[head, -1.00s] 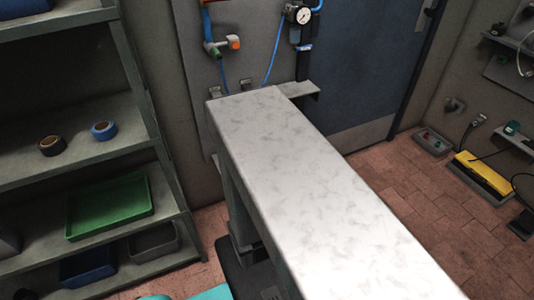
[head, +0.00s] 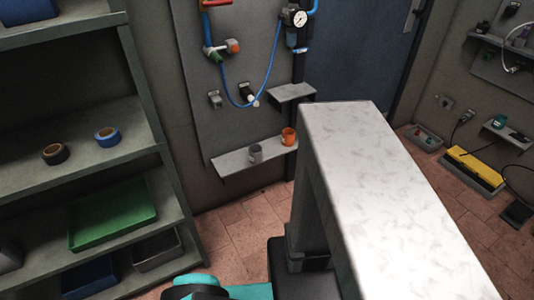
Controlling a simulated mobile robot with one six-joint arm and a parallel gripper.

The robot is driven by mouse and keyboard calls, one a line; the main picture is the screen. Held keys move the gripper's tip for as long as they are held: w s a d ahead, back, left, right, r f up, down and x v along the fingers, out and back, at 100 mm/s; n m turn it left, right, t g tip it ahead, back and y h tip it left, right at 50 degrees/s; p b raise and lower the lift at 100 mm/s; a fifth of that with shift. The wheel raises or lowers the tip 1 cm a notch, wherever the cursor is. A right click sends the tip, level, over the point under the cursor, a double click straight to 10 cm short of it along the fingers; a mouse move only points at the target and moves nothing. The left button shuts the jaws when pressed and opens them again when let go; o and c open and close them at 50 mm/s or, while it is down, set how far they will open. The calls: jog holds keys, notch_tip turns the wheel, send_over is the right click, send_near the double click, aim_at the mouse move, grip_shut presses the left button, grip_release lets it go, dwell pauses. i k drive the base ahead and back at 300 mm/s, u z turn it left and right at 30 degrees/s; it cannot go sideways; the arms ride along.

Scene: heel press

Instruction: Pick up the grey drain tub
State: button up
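I cannot tell for sure which thing is the grey drain tub. A dark grey open tub (head: 157,250) sits on the lowest board of the left rack, beside a blue bin (head: 90,278) and below a green tray (head: 113,213). A small grey cup-like container (head: 255,153) stands on a low wall shelf (head: 232,164), left of an orange mug (head: 288,137). A shallow grey tray (head: 422,138) with small red and green items lies by the right wall. My gripper is not in view.
The grey rack (head: 150,110) holds a black and a blue tape roll (head: 107,137). A gauge and blue hose (head: 268,80) hang on the wall. A yellow-topped box (head: 475,168) lies at right. Brick floor (head: 235,235) shows between rack and arm.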

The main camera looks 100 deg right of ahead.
aim_at(255, 151)
jog(key=u, duration=0.35)
jog(key=k, duration=0.15)
jog(key=z, duration=1.9)
jog(key=i, duration=0.6)
jog(key=z, duration=0.1)
jog(key=k, duration=0.6)
jog(key=u, duration=0.05)
